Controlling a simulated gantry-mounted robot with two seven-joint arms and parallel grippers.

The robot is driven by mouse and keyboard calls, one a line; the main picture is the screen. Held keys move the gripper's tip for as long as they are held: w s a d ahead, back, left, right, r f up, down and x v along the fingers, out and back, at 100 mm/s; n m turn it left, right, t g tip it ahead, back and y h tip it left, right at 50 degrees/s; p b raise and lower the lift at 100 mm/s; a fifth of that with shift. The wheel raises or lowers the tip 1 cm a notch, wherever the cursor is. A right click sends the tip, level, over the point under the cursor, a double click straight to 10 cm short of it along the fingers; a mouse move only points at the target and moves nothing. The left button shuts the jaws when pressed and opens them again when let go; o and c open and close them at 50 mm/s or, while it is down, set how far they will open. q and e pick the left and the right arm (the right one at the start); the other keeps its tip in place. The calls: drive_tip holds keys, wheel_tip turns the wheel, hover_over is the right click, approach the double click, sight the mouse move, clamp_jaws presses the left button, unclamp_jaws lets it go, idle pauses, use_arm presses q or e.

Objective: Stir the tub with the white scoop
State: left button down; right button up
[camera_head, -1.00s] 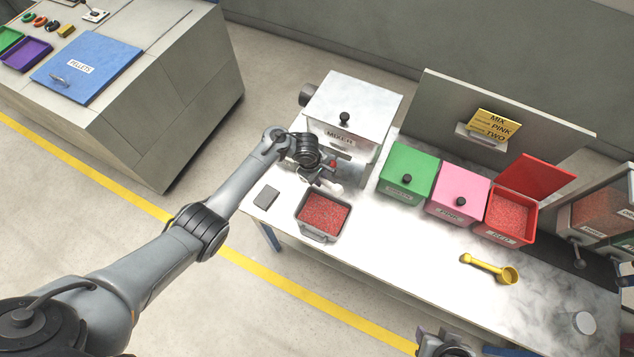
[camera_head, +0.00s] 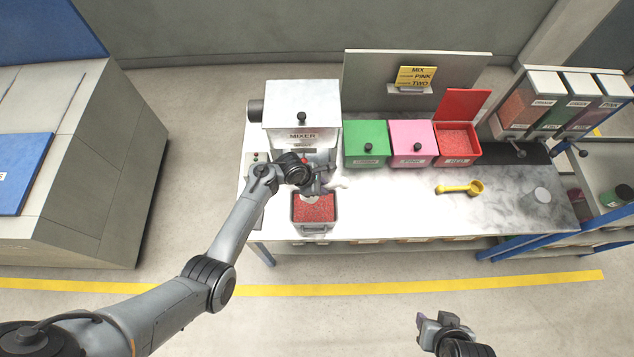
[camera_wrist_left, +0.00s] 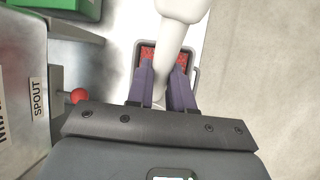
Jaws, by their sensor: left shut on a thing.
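The grey tub (camera_head: 314,227) stands at the bench's front edge, below the mixer, filled with red pellets (camera_head: 313,208). My left gripper (camera_head: 319,189) is just above the tub's back edge, shut on the white scoop (camera_head: 339,184). In the left wrist view the scoop (camera_wrist_left: 178,30) lies between the purple fingers (camera_wrist_left: 163,92), with the tub's red contents behind it. I cannot tell whether the scoop touches the pellets. My right gripper (camera_head: 432,322) is low in front of the bench, away from the tub; its jaw opening is unclear.
The mixer (camera_head: 302,105) stands behind the tub, its red knob (camera_wrist_left: 79,96) close to my left gripper. Green (camera_head: 366,141), pink (camera_head: 412,141) and open red (camera_head: 458,145) bins stand to the right. A yellow scoop (camera_head: 460,188) lies on clear bench top.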

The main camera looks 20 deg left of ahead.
use_arm(q)
drive_tip(key=shift+s+a+f+b, duration=0.15)
drive_tip(key=shift+f+b, duration=0.3)
drive_tip(key=shift+f, duration=0.25)
wheel_tip(320, 180, down, 13)
drive_tip(key=b, duration=0.9)
drive_tip(key=shift+f, duration=0.15)
